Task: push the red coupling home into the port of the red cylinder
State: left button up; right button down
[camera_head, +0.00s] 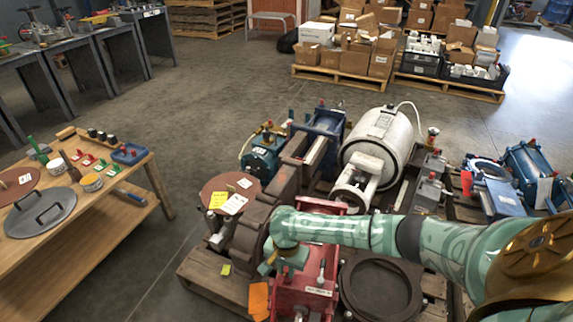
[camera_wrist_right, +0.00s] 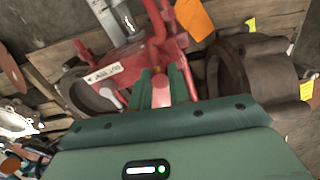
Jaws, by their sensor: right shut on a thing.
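The red cylinder (camera_head: 308,283) is a red assembly with a white label, on the wooden pallet below my right arm. It also shows in the wrist view (camera_wrist_right: 123,62), with its red pipes above my fingers. My right gripper (camera_head: 272,262) is at the left side of the red cylinder, pointing down. In the wrist view its two green fingers (camera_wrist_right: 162,86) are shut on the red coupling (camera_wrist_right: 161,91), which shows as a small red piece between them. I cannot make out the port or whether the coupling touches it. My left gripper is not in view.
A brown cast housing (camera_head: 248,236) stands close to the left of the red cylinder. A dark round flange (camera_head: 381,288) lies to its right. An orange tag (camera_head: 259,299) hangs near my gripper. A wooden bench (camera_head: 75,238) stands left, with clear floor between.

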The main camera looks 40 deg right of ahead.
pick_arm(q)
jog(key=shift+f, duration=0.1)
pick_arm(e)
jog(key=shift+f, duration=0.35)
jog(key=c, duration=1.2)
grip_release()
jog(key=shift+c, duration=0.2)
pick_arm(q)
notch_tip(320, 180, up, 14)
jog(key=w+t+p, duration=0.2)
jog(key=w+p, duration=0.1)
jog(key=p, duration=0.9)
pick_arm(e)
notch_tip(320, 180, up, 16)
jog(key=shift+r, duration=0.15)
